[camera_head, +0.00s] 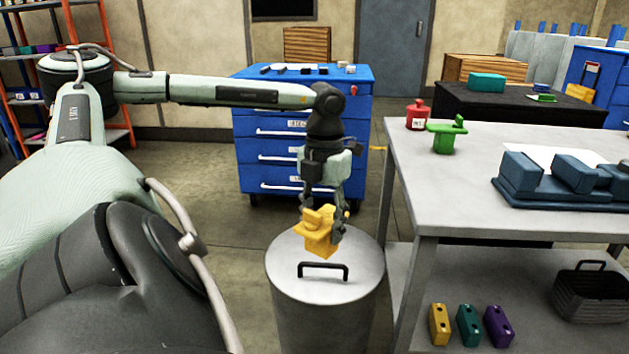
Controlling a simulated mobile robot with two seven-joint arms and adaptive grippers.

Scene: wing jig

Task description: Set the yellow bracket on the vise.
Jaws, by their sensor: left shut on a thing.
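The yellow bracket (319,238) is in my left gripper (324,208), which points down with its fingers shut on it. The bracket is over the round lid of a grey metal drum (290,276), behind the drum's black handle. I cannot tell whether it touches the lid. The blue-grey vise (520,187) lies on the grey workbench to the right, with blocky jaws on a flat base; its right end runs out of the picture. My right gripper does not show.
A blue drawer cabinet (270,150) stands behind my left gripper.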

